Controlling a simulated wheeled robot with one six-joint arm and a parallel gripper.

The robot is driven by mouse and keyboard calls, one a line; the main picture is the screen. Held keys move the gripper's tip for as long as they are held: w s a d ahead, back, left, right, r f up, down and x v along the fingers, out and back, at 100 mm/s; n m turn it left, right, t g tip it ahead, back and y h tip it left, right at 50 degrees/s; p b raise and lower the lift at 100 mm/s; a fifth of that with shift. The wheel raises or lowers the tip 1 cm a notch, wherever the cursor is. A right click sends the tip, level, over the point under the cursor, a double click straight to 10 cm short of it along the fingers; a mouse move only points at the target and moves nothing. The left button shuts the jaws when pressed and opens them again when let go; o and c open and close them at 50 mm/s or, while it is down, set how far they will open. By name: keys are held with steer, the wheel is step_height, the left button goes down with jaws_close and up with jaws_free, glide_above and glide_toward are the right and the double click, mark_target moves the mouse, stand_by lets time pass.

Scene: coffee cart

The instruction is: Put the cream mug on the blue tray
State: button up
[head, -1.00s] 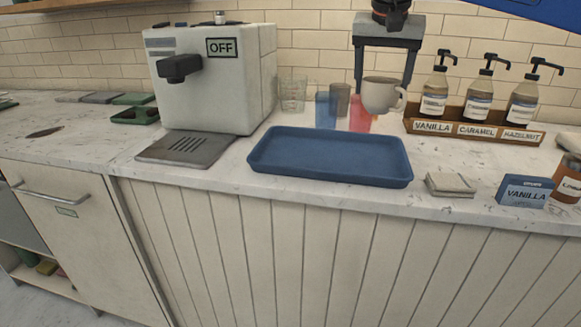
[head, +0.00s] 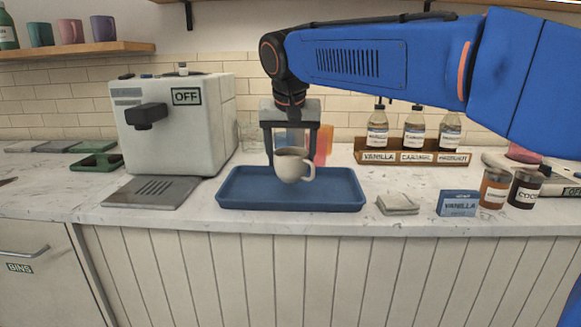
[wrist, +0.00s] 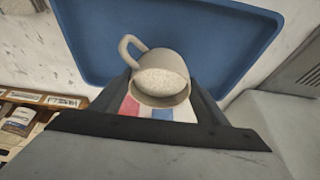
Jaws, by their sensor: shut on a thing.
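The cream mug (head: 291,167) is upright between the fingers of my gripper (head: 294,160) in the head view, its handle to the right. My gripper is shut on it. The mug is over the middle of the blue tray (head: 235,201), which lies on the counter. In the head view I cannot tell whether the mug's base touches the tray. In the wrist view the mug (wrist: 162,80) shows between the fingers, with the tray (wrist: 200,38) behind it.
The coffee machine (head: 190,135) stands left of the tray. The syrup rack (head: 395,157) is at the back right. Clear and coloured cups (head: 323,140) stand behind the tray. A folded cloth (head: 397,203) and a vanilla box (head: 459,204) lie to the right.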

steer(key=shift+f, duration=1.35)
steer(key=shift+f, duration=0.15)
steer(key=o, duration=1.4)
steer(key=v, duration=1.2)
